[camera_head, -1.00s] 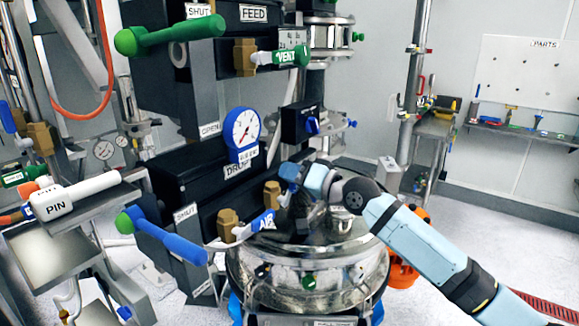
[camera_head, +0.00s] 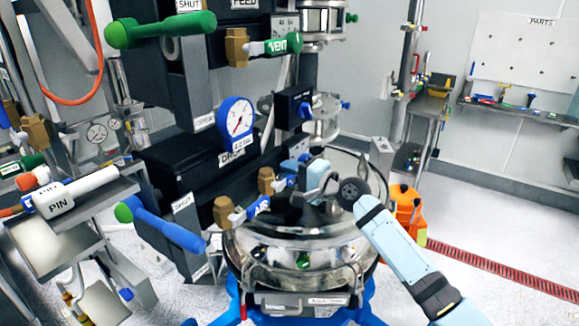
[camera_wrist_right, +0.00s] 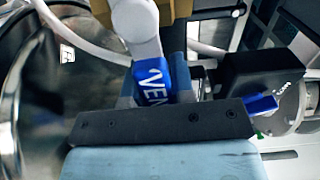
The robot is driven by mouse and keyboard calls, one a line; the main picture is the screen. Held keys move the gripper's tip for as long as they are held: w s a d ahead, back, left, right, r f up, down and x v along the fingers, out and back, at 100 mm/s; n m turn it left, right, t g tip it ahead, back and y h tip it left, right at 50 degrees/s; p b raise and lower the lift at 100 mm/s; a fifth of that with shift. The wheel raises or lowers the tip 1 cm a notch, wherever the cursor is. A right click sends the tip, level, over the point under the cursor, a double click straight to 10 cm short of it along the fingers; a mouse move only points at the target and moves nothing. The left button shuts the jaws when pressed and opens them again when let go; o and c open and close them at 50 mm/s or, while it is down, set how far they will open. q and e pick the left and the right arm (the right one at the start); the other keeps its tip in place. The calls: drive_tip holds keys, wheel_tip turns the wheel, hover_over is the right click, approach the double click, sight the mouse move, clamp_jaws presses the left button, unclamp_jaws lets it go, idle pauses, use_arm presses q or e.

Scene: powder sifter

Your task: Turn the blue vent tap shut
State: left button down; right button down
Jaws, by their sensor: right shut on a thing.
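The blue vent tap (camera_head: 281,184) sits on a brass valve body (camera_head: 266,180) on the lower black block. Its blue grip (camera_wrist_right: 150,82), lettered "VEN", shows in the right wrist view at the end of a white stem (camera_wrist_right: 136,25). My right gripper (camera_head: 302,174) is shut on this blue grip, with a light-blue finger on each side of it. In the head view the gripper hides part of the tap. The tap's lever points away from the brass body toward the right. My left gripper is not in view.
A blue AIR tap (camera_head: 258,206) on another brass body is close by at the left front. A blue-rimmed gauge (camera_head: 236,118) stands behind. The round metal vessel (camera_head: 300,255) lies below the gripper. A green VENT tap (camera_head: 284,44) is higher up.

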drive_tip(key=shift+f+m, duration=0.15)
drive_tip(key=shift+m, duration=0.15)
drive_tip(key=c, duration=1)
unclamp_jaws()
drive_tip(key=shift+o, duration=0.2)
drive_tip(key=shift+s+d+f, duration=0.1)
drive_tip(key=shift+s+d, duration=0.25)
drive_tip(key=shift+d, duration=0.1)
drive_tip(key=b+v, duration=0.2)
drive_tip(key=v, duration=1)
drive_tip(key=shift+s+d+b, duration=0.2)
drive_tip(key=shift+d+b, duration=0.1)
